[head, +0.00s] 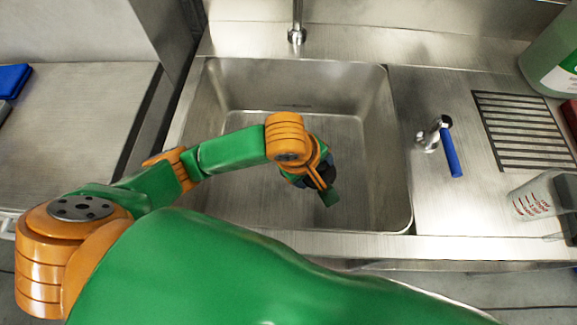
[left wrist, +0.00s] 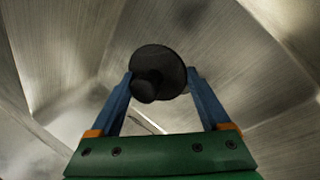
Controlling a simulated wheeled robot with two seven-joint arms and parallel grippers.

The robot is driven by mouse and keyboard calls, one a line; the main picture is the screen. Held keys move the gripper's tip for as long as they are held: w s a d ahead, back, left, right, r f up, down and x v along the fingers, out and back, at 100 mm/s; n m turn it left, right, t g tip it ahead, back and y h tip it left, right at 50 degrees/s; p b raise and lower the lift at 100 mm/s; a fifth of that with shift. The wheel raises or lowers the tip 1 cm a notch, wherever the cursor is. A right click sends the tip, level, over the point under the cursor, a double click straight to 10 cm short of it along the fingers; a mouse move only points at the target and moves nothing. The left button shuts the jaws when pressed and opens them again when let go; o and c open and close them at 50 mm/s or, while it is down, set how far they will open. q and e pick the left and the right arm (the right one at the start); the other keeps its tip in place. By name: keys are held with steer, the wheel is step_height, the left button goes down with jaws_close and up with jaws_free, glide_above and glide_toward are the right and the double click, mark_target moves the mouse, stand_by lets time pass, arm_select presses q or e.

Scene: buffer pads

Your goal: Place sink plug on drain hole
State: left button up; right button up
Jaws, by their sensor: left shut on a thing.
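The sink plug (left wrist: 158,62) is a round black disc with a knob, seen in the left wrist view. It is held between the blue fingers of my left gripper (left wrist: 160,78), which is shut on it. In the head view my left gripper (head: 322,185) is over the right part of the steel sink basin (head: 235,95), and my arm and gripper largely hide the plug there. I cannot make out the drain hole in either view. My right gripper is not in view.
A chrome faucet (head: 297,33) stands behind the basin. Right of the basin are a blue-handled tap (head: 450,150), a dark slotted grate (head: 525,130), a clear measuring cup (head: 535,197) and a green bottle (head: 553,60). The basin's walls surround the gripper; its floor looks clear.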

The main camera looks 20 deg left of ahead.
arm_select(q)
steer(key=w+a+f, duration=0.1)
steer(key=a+f, duration=0.1)
steer(key=w+a+f+b, duration=0.1)
steer(key=w+a+f, duration=0.1)
steer(key=a+f, duration=0.1)
steer(key=w+a+f+b, duration=0.1)
steer(key=w+a+f, duration=0.1)
steer(key=shift+a+f, duration=0.35)
steer(key=shift+a, duration=0.05)
steer(key=f, duration=0.3)
steer(key=shift+a+b, duration=0.2)
steer(key=shift+b, duration=0.2)
steer(key=shift+d+f, duration=0.1)
steer(key=shift+f, duration=0.05)
steer(key=shift+f, duration=0.6)
steer(key=o, duration=1.4)
steer(key=shift+c, duration=0.2)
